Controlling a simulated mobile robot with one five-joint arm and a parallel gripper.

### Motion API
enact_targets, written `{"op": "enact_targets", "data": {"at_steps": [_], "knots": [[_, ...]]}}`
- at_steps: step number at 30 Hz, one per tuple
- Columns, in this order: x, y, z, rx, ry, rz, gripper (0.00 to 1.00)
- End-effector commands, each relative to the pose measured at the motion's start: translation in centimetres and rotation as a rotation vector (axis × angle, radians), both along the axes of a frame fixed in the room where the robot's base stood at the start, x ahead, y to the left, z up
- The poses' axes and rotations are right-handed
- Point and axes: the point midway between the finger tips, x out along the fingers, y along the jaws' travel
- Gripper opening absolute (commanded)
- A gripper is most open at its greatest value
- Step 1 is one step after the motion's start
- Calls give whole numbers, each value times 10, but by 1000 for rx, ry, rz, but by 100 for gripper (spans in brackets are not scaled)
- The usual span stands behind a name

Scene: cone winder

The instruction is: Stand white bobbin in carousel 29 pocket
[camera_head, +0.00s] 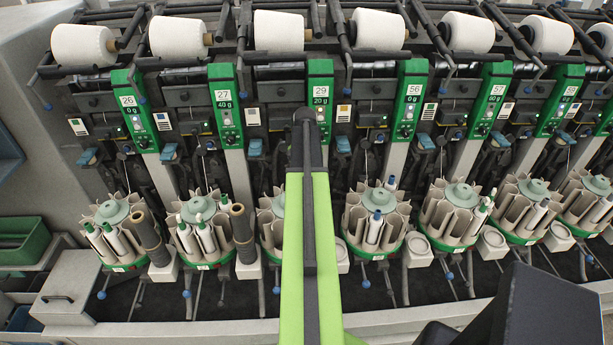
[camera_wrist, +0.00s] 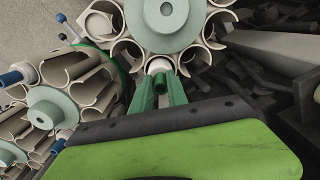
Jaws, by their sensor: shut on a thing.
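The plate numbered 29 (camera_head: 319,95) is on a green panel in the head view. Carousel 29 (camera_head: 268,228) stands below it, its middle and right side largely hidden behind my green arm. In the wrist view, a carousel with a round grey-green hub (camera_wrist: 167,14) and beige open pockets fills the top; its number is not visible there. My gripper (camera_wrist: 160,84) has its green fingers shut on the white bobbin (camera_wrist: 159,65), whose white end shows at a near-side pocket of that carousel. How deep the bobbin sits is hidden. My gripper is out of sight in the head view.
Neighbouring carousels 27 (camera_head: 200,228) and 56 (camera_head: 376,218) hold several bobbins. Two brown tubes (camera_head: 243,232) stand at left, between carousels. Dark machine parts lie at right.

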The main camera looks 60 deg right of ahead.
Motion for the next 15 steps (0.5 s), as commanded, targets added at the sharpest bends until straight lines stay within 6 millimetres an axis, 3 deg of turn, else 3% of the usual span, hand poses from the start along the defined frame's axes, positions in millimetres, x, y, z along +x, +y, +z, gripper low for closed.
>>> {"op": "enact_targets", "data": {"at_steps": [15], "knots": [[0, 0, -9, 0, 0, -1, 0]]}}
